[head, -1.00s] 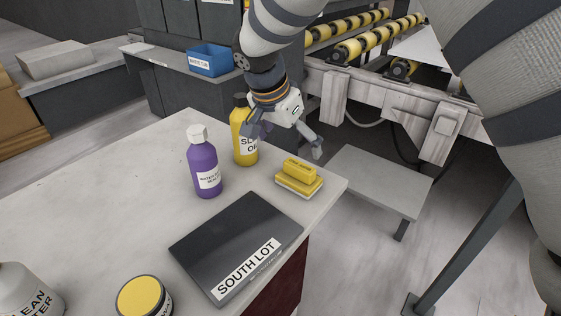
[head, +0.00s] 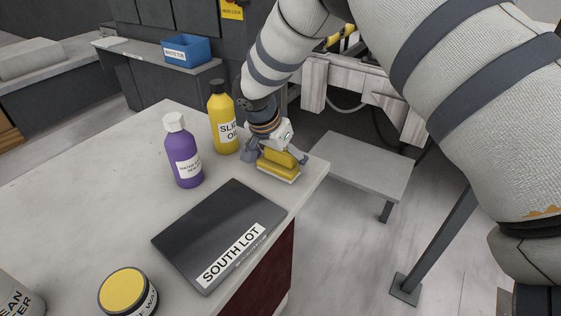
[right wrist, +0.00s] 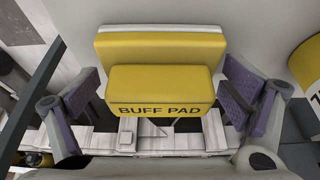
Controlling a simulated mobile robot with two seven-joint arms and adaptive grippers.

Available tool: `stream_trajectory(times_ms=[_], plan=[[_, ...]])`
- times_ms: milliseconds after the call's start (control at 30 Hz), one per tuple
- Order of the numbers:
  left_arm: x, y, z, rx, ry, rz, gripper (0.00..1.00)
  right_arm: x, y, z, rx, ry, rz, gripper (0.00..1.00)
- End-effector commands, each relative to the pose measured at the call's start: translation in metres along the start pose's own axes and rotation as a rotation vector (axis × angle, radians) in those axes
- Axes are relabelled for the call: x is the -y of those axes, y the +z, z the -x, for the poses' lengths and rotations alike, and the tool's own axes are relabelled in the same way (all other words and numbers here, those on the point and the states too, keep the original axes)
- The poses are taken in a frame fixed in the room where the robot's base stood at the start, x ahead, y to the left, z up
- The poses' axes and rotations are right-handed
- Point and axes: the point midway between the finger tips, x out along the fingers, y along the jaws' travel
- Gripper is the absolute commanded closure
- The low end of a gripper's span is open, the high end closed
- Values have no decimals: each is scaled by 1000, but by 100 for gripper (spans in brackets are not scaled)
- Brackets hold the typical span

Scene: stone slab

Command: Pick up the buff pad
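The buff pad (head: 278,167) is a yellow block with a raised grip and a pale base, lying near the right corner of the stone-topped counter (head: 90,213). In the right wrist view the buff pad (right wrist: 161,92) sits between the finger pads, its label facing the camera. My right gripper (head: 280,157) is over the pad, its fingers spread on either side. In the right wrist view the right gripper (right wrist: 165,98) is open, with gaps between both finger pads and the raised grip. My left gripper is not in view.
A yellow bottle (head: 222,120) stands close left of my right gripper. A purple bottle (head: 183,152) stands farther left. A dark slab (head: 205,232) labelled SOUTH LOT and a yellow-lidded tin (head: 122,289) lie nearer. A low grey bench (head: 355,166) is beyond the counter's right edge.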

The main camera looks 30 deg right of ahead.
Motion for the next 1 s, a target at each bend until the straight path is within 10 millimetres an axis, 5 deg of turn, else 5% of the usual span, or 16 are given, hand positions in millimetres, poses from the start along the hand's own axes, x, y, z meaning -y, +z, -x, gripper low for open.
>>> stream_trajectory(times_ms=[33, 133, 567, 667, 867, 1000], plan=[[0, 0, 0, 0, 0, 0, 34, 0, 0, 0, 0, 0, 0, 27], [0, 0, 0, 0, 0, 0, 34, 0, 0, 0, 0, 1, 0, 48], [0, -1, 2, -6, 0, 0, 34, 1, -6, 14, -3, -2, -2, 48], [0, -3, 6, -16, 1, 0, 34, 0, -14, 36, -4, -5, -2, 48], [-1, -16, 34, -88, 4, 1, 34, -32, -7, 108, -12, -15, -4, 48], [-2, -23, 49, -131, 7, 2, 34, -63, 15, 137, -11, -12, -2, 48]])
